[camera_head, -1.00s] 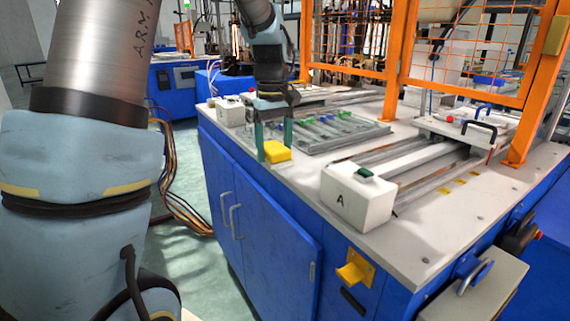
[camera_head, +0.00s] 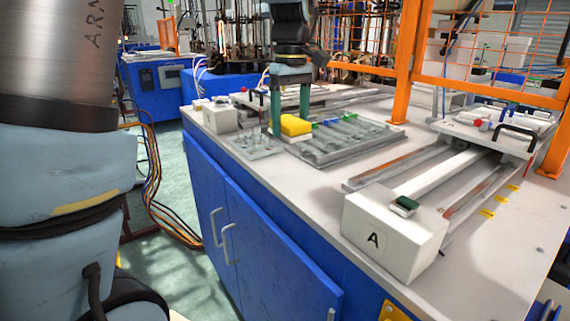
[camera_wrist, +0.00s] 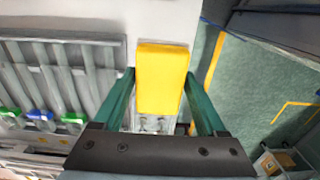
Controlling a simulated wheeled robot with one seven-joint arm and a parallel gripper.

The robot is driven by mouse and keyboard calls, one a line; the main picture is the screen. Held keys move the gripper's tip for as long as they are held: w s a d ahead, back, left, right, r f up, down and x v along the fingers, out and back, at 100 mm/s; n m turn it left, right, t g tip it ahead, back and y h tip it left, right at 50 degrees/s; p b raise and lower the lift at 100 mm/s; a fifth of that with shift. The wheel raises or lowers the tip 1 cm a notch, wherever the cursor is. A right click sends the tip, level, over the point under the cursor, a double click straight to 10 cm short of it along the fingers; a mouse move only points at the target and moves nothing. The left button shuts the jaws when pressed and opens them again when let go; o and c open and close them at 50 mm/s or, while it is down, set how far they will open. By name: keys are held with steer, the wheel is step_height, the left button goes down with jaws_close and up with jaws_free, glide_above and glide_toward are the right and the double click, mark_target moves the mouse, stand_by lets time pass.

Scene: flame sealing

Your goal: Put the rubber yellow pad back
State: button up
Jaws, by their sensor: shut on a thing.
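The yellow pad (camera_head: 295,125) is a block held between the two green fingers of my gripper (camera_head: 290,112). In the wrist view the pad (camera_wrist: 161,70) fills the gap between the fingertips (camera_wrist: 160,88). In the head view it appears at the left end of a grey slotted tray (camera_head: 345,138); whether it touches anything below, I cannot tell. A small grey metal plate with short pegs (camera_head: 255,146) lies on the table beside the tray, and the pad partly hides it in the wrist view.
A white block marked A (camera_head: 392,238) with rails stands at the front right. Orange mesh guard posts (camera_head: 405,75) rise behind. Bare white tabletop (camera_head: 310,180) lies in front of the tray.

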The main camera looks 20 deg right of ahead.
mark_target(290, 173)
step_height(290, 173, down, 9)
steer(key=shift+f+p, duration=0.2)
steer(key=shift+p, duration=0.5)
steer(key=o, duration=1.2)
steer(key=shift+f, duration=0.1)
steer(key=shift+o, duration=0.2)
step_height(290, 173, up, 12)
steer(key=shift+r+b, duration=0.15)
steer(key=shift+b, duration=0.5)
steer(key=a+f+m, duration=0.1)
steer(key=a+f, duration=0.4)
steer(key=a, duration=0.3)
steer(key=a+f+m, duration=0.1)
steer(key=a+f, duration=0.4)
steer(key=a, duration=0.4)
steer(key=s+a+f+m+t, duration=0.1)
steer(key=s+a+f+m, duration=0.1)
steer(key=s+a+f, duration=0.4)
steer(key=a, duration=0.4)
steer(key=shift+a+f+t, duration=0.2)
steer(key=shift+a+t, duration=0.1)
